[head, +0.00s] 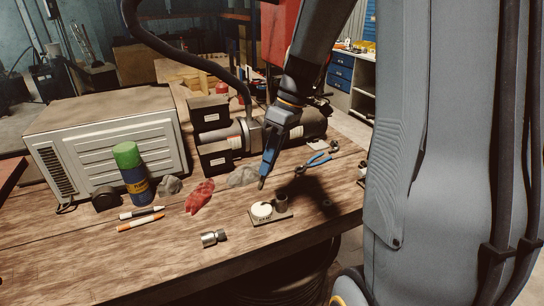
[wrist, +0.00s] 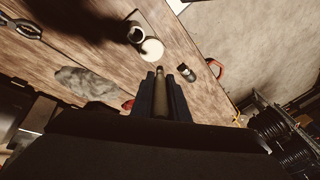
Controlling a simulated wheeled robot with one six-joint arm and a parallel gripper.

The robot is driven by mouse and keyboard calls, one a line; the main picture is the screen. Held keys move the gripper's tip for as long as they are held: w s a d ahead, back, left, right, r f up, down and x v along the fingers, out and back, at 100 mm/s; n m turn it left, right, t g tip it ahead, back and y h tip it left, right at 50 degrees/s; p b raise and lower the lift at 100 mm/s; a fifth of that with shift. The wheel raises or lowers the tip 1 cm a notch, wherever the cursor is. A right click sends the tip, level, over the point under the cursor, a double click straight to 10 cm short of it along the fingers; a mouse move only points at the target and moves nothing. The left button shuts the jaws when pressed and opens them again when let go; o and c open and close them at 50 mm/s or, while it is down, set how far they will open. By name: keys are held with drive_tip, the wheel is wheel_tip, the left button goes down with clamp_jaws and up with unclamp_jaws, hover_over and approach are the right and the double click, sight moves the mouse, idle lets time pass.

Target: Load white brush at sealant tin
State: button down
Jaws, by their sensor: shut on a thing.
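My gripper (head: 263,180) hangs above the bench, pointing down. It is shut on a slim tan-brown brush (wrist: 160,102), whose tip shows between the fingers in the wrist view (wrist: 160,80). No white shows on the brush's visible part. A low round tin with a white top (head: 261,210), seemingly the sealant tin, stands on a small dark plate (head: 273,219), below and apart from the brush tip. It also shows in the wrist view (wrist: 152,50), ahead of the fingers. A small dark cup (head: 281,203) stands right beside it.
A metal hose fitting (head: 213,238) lies in front. Blue-handled pliers (head: 319,159) lie to the right. Grey rags (head: 243,176) and a red rag (head: 199,196) lie behind. White (head: 141,212) and orange (head: 140,222) markers lie left, near a green-capped can (head: 131,173).

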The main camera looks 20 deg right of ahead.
drive_tip(key=shift+f+b, duration=2.25)
drive_tip(key=shift+f, duration=0.75)
drive_tip(key=shift+f+b, duration=0.3)
drive_tip(key=shift+f, duration=0.35)
drive_tip(key=shift+r, duration=0.1)
drive_tip(key=shift+r+p, duration=2.7)
drive_tip(key=shift+r, duration=0.8)
